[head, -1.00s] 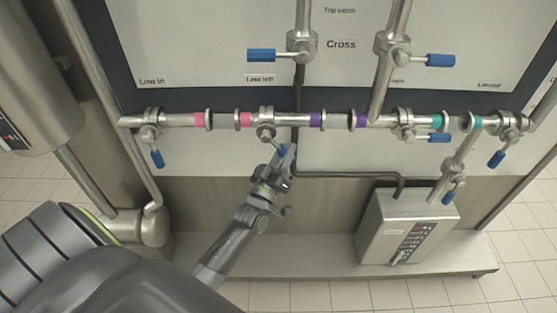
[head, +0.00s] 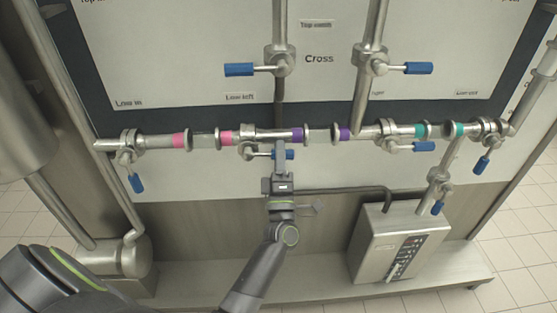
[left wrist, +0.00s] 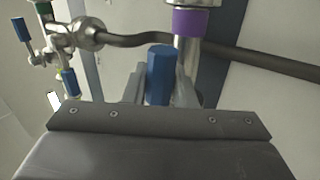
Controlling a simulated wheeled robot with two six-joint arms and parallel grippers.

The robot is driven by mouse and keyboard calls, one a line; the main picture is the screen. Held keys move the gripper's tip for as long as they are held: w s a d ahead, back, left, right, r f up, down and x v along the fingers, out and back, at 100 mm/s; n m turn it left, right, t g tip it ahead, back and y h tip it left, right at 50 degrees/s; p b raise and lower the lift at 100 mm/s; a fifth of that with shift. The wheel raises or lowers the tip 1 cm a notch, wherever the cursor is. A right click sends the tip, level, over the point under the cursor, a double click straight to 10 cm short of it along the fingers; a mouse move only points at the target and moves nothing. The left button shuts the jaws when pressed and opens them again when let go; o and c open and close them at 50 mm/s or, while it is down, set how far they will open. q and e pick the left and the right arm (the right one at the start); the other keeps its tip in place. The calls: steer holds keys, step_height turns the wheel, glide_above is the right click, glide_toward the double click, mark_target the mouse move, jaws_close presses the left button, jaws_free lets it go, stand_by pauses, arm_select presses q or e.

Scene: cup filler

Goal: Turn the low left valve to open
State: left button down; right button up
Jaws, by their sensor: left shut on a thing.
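The low left valve (head: 247,150) sits on the horizontal steel pipe, below the "Low left" label (head: 240,97). Its blue handle (head: 290,155) points right, about parallel to the pipe. My left gripper (head: 281,152) reaches up from below and is shut on this handle. In the left wrist view the blue handle (left wrist: 159,75) stands between the two fingers, which partly hide it. The valve body itself is not clear in that view. My right gripper is not in view.
A purple-banded joint (head: 297,135) is close above the gripper; the purple band also shows in the left wrist view (left wrist: 187,22). Other blue-handled valves sit along the pipes, one at the low left end (head: 128,157). A steel control box (head: 385,245) stands at lower right, with a dark hose (head: 340,190) above.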

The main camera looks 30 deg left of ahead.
arm_select(q)
steer(key=shift+r+n+g+y, duration=0.3)
steer(key=shift+n+y, duration=0.3)
steer(key=shift+n, duration=0.2)
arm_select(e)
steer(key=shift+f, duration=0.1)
arm_select(q)
steer(key=shift+r, duration=0.1)
steer(key=c, duration=1.2)
jaws_free()
steer(key=shift+c, duration=0.2)
